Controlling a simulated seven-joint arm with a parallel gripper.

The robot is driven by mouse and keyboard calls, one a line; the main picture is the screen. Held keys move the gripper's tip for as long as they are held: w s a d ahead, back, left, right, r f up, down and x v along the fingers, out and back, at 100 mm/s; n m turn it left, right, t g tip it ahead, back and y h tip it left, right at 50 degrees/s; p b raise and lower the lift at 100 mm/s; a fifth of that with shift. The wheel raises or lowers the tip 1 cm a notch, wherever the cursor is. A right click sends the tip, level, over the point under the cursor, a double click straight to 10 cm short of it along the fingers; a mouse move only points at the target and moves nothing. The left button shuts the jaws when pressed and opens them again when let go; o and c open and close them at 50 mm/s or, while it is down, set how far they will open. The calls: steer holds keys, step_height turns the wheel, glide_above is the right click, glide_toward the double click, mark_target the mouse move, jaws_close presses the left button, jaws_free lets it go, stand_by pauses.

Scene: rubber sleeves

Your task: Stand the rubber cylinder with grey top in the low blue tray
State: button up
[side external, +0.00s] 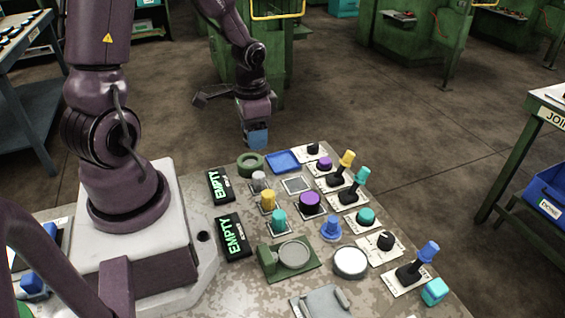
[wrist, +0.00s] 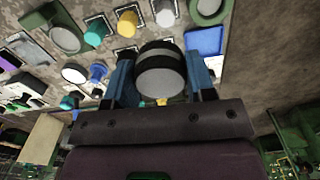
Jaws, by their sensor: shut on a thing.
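My gripper (side external: 257,143) is shut in the side view, above the far edge of the work table and up and left of the low blue tray. In the wrist view, my gripper's blue fingers (wrist: 160,62) clasp a black rubber cylinder (wrist: 158,49) by its sides. Its round grey end (wrist: 160,83) faces the wrist camera, and a grey band circles its body. In the side view the fingers hide the cylinder. The low blue tray (side external: 283,161) lies at the table's far edge and looks empty. It also shows in the wrist view (wrist: 204,42), right of the held cylinder.
A green ring (side external: 251,165) sits just left of the tray. Grey (side external: 259,179), yellow (side external: 268,202) and teal (side external: 279,221) pegs stand nearer. A purple knob (side external: 324,164) and upright levers (side external: 347,160) stand right of the tray. Floor lies beyond the table edge.

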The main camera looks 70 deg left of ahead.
steer(key=s+n, duration=0.1)
steer(key=s, duration=0.2)
glide_above(282, 162)
steer(key=f, duration=1)
steer(key=shift+d+f, duration=0.1)
steer(key=shift+d, duration=0.1)
steer(key=shift+a+f, duration=0.1)
steer(key=shift+f, duration=1.55)
